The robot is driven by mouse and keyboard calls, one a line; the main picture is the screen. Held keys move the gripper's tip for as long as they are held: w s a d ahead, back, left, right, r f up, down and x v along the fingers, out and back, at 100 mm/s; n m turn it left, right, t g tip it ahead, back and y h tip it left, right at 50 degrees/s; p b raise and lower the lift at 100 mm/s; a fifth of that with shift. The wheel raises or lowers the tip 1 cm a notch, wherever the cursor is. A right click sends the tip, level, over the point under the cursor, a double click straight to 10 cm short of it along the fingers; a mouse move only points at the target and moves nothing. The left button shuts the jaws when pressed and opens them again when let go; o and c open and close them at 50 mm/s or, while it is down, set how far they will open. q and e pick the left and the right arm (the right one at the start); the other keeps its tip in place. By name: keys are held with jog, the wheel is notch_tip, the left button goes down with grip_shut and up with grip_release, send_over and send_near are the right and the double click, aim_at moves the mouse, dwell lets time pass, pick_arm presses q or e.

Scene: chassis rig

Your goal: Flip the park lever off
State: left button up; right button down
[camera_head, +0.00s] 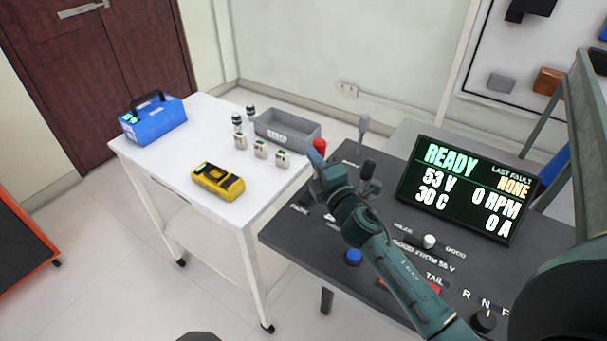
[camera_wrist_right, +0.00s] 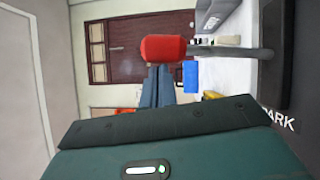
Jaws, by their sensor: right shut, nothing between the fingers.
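The park lever has a red knob (camera_head: 320,146) and stands near the back left edge of the dark console (camera_head: 285,238). In the right wrist view the red knob (camera_wrist_right: 163,49) sits on a grey stem rising from the panel, close to the "PARK" label. My right gripper (camera_head: 315,158) is shut and empty, its fingertips right at the knob. In the wrist view the closed blue-grey fingers (camera_wrist_right: 157,82) end at the knob's edge. I cannot tell whether they touch it. The lever's base is hidden behind my gripper in the head view. My left gripper is not in view.
A grey-topped lever (camera_head: 363,125) and a black lever (camera_head: 367,170) stand just right of my gripper. The lit display (camera_head: 466,190) reads READY. A white cart (camera_head: 150,160) at left holds a yellow meter (camera_head: 218,181), a blue box (camera_head: 152,121) and a grey bin (camera_head: 288,130).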

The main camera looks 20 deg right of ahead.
aim_at(322, 150)
jog(key=shift+w+d+r, duration=0.15)
jog(key=shift+w+d, duration=0.7)
jog(key=shift+d, duration=0.25)
jog(key=shift+d+r, duration=0.1)
